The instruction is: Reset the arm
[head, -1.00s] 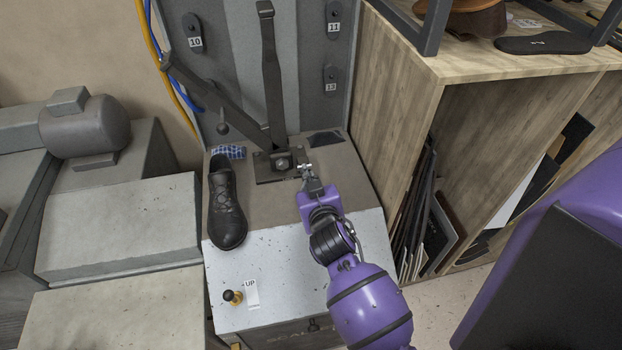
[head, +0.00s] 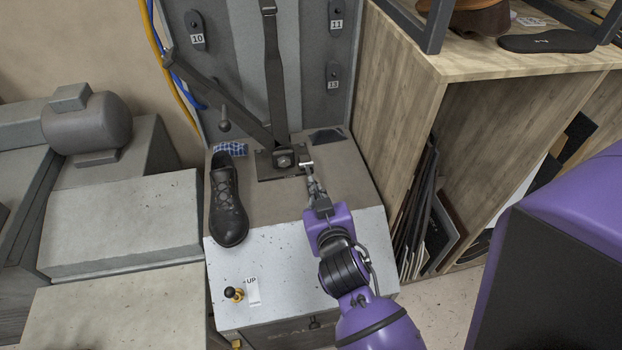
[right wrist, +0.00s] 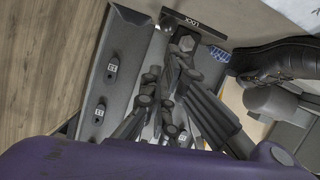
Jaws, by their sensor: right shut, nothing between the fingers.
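My right gripper (head: 308,172) is shut and empty. It is over the machine's top shelf, just to the right of and in front of the dark clamp with a bolt (head: 283,160). In the right wrist view the right gripper's fingers (right wrist: 160,85) show in the middle, with the bolt (right wrist: 186,43) and a plate marked LOCK (right wrist: 195,27) beyond them. My purple right arm reaches in from the lower right of the head view. My left gripper is not in view.
A black shoe (head: 228,205) stands on the shelf at left, beside a blue checked cloth (head: 230,149). A wooden cabinet (head: 480,110) stands close on the right.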

